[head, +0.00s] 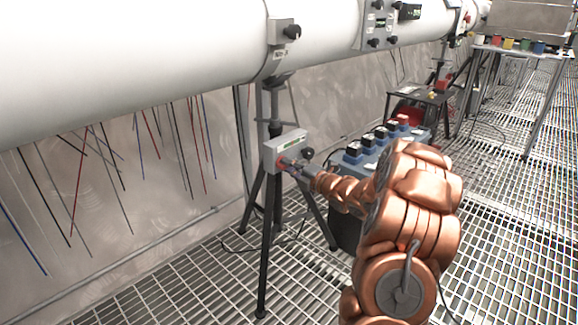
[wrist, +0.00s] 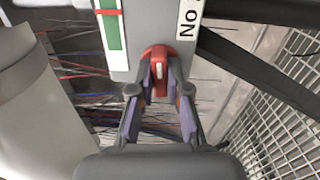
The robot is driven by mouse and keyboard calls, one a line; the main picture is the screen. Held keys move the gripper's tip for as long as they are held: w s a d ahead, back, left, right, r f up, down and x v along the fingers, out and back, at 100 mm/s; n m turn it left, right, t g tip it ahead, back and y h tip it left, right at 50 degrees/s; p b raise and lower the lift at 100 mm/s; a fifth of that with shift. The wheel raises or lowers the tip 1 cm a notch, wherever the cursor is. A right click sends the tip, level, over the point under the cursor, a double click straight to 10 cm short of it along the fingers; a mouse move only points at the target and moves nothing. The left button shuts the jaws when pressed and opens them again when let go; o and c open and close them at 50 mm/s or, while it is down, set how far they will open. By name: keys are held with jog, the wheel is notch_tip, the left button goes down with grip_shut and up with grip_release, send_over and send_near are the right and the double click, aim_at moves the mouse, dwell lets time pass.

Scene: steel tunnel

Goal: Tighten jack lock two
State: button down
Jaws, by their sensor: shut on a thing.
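A grey jack box (head: 287,149) with a green display strip is mounted on a black tripod under the white pipe. A red knob (wrist: 157,72) sits on the box face, and the wrist view shows it between my fingers. My gripper (wrist: 159,88) is shut on the red knob, one finger on each side. In the head view my gripper (head: 287,164) reaches the box from the right, and the knob is mostly hidden by the fingertips. A label reading "No" (wrist: 188,22) shows beside the knob, its rest cut off.
A black tripod (head: 268,220) stands under the box. A dark knob (head: 308,154) is on the box's right side. A blue case (head: 352,160) with several black and red blocks stands behind my arm. Coloured wires hang at left. The grating floor is open at right.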

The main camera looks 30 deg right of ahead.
jog(key=shift+r+p, duration=0.1)
jog(key=shift+p, duration=0.2)
jog(key=m+p, duration=1.8)
jog(key=p, duration=0.3)
jog(key=shift+m+p, duration=0.3)
jog(key=shift+p, duration=0.1)
jog(key=c, duration=1.1)
grip_release()
jog(key=shift+c, duration=0.2)
